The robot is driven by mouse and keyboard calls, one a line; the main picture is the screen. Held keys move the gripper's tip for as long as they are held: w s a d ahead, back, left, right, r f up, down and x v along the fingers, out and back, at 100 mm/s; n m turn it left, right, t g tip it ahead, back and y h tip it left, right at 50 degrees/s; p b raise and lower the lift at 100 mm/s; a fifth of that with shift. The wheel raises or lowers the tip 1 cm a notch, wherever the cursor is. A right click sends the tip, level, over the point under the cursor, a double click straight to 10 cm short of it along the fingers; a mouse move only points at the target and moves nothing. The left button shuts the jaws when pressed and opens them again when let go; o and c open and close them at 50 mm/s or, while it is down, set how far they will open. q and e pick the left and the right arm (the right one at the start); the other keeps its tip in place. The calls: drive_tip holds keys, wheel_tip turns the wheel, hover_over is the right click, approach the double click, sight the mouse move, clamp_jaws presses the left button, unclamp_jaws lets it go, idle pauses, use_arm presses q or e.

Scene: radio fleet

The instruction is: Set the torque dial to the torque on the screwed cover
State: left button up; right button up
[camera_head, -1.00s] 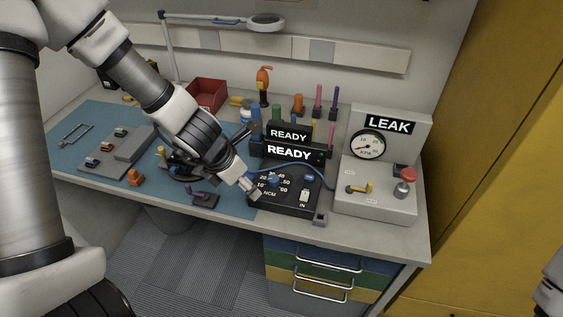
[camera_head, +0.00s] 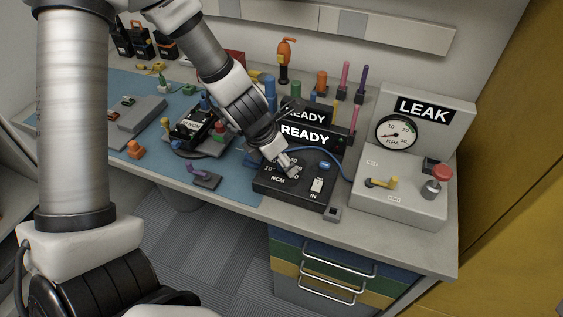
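The torque dial is on a black control box (camera_head: 264,188) with white numbers and "NCM". My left gripper (camera_head: 289,168) is right over the dial and hides its knob and some numbers. I cannot tell where the dial points, whether the fingers touch it or how far they are open. A black device (camera_head: 190,130) with a white, partly readable "NCM" marking sits on a grey stand on the blue mat. It may be the screwed cover; its number is too small to read. My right gripper is not in view.
Black "READY" displays (camera_head: 304,137) stand behind the box. A white switch (camera_head: 317,185) and a blue button (camera_head: 324,166) are on it. A grey "LEAK" tester (camera_head: 413,205) with gauge and red button is to the right. A blue cable runs between.

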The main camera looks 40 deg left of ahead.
use_arm(q)
clamp_jaws()
drive_tip(key=shift+r+m+g+h+p, duration=0.15)
drive_tip(key=shift+m+g+h+p, duration=0.15)
drive_tip(key=shift+m+p, duration=0.65)
drive_tip(key=m+g+p, duration=0.1)
drive_tip(key=m+p, duration=0.2)
drive_tip(key=m+g+h+p, duration=0.1)
drive_tip(key=m+p, duration=0.2)
drive_tip(key=p, duration=0.1)
drive_tip(key=m+h+p, duration=0.1)
drive_tip(key=m+p, duration=0.2)
drive_tip(key=p, duration=0.1)
drive_tip(key=shift+w+a+g, duration=0.15)
drive_tip(key=shift+a+g, duration=0.05)
drive_tip(key=shift+g, duration=0.2)
drive_tip(key=m+g+p, duration=0.1)
drive_tip(key=m+p, duration=0.1)
drive_tip(key=m, duration=0.1)
drive_tip(key=shift+w+f+m+g+p, duration=0.15)
drive_tip(key=shift+m+g+p, duration=0.2)
drive_tip(key=shift+m, duration=0.65)
drive_tip(key=shift+f+m+g+p, duration=0.1)
drive_tip(key=shift+m+g+p, duration=0.2)
drive_tip(key=shift+m, duration=0.65)
